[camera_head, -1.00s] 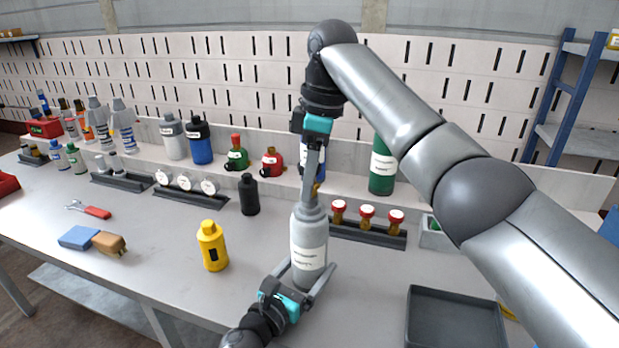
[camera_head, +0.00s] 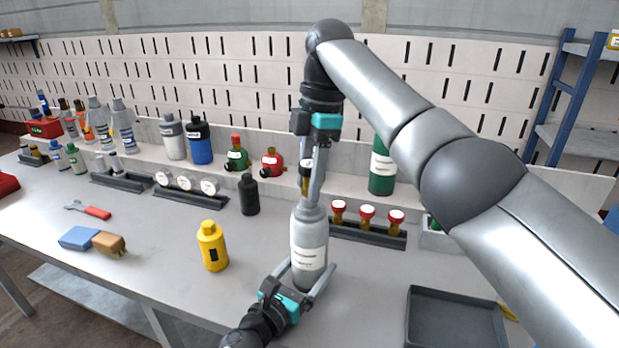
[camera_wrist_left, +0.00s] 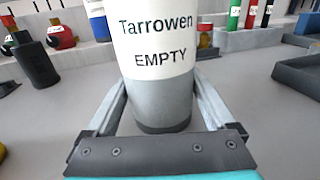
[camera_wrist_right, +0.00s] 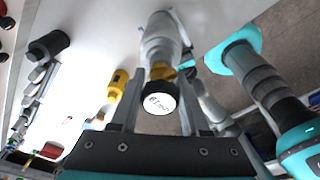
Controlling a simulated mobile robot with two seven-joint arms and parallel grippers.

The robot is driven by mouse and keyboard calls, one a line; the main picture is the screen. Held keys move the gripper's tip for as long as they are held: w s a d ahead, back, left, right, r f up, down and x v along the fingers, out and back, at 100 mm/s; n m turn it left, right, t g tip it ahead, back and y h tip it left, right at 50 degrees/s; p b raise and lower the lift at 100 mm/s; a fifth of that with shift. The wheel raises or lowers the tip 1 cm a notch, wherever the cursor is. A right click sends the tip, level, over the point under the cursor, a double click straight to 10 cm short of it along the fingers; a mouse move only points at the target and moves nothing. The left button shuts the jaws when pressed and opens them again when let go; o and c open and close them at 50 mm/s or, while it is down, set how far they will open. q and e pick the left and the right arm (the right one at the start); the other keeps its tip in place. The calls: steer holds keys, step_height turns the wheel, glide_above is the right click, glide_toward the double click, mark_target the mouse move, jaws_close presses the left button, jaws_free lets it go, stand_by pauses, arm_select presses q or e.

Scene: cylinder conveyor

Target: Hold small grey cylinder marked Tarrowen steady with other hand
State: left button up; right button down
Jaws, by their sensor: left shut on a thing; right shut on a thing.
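The small grey cylinder marked Tarrowen (camera_head: 310,238) stands upright near the bench's front. Its label, reading "Tarrowen EMPTY", shows in the left wrist view (camera_wrist_left: 158,45). My left gripper (camera_head: 308,272) is shut on its lower body, one finger on each side. In the right wrist view the regulator lines up with the cylinder neck (camera_wrist_right: 160,35). The fingers partly hide the joint, so I cannot tell how tightly it sits.
A yellow bottle (camera_head: 212,247) and a black bottle (camera_head: 249,195) stand left of the cylinder. A rack (camera_head: 368,233) with red-topped brass fittings is behind right. An empty dark tray (camera_head: 455,318) lies at front right. A green cylinder (camera_head: 382,170) stands behind.

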steer(key=n, duration=0.6)
steer(key=shift+g+h, duration=0.3)
steer(key=shift+c, duration=2.3)
jaws_free()
steer(key=m, duration=0.4)
steer(key=shift+m, duration=1)
